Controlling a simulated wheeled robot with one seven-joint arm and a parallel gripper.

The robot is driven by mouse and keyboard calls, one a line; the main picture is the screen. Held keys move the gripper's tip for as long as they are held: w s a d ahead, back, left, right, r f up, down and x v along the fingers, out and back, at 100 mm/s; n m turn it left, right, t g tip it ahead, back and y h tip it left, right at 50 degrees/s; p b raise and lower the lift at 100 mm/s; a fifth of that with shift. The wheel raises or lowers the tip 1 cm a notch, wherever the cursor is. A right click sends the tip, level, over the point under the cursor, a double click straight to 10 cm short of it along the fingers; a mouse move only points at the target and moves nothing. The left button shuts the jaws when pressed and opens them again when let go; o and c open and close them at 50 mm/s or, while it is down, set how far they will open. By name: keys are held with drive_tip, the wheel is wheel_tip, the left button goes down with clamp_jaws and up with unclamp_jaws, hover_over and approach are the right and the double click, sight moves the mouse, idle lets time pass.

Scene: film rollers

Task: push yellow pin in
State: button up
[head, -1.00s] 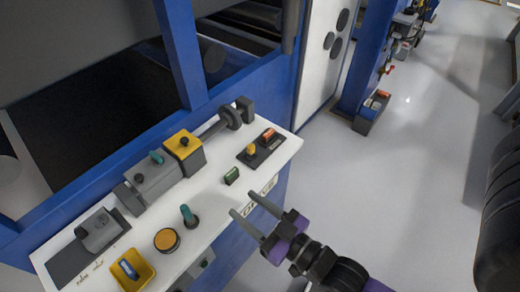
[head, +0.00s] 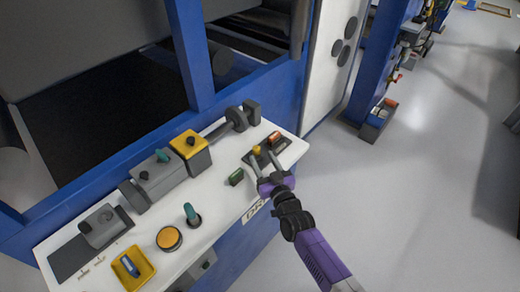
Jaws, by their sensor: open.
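The small yellow pin (head: 256,150) stands on a dark plate (head: 282,152) at the right end of the white control panel. It sticks up from the plate beside an orange-red block (head: 274,138). My gripper (head: 263,160) is open, with its two fingers pointing at the plate. The fingertips are close to the yellow pin, one towards each side of it. I cannot tell whether they touch it. Nothing shows between the jaws lower down.
A yellow-topped box (head: 190,145), a teal lever (head: 191,213) and an orange round button (head: 169,238) are farther left. The floor at right is clear.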

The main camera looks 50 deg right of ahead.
sight(258, 152)
drive_tip(key=x, duration=0.5)
drive_tip(key=shift+w+d+b, duration=0.1)
drive_tip(key=shift+w+b, duration=0.3)
clamp_jaws()
idle(1.1)
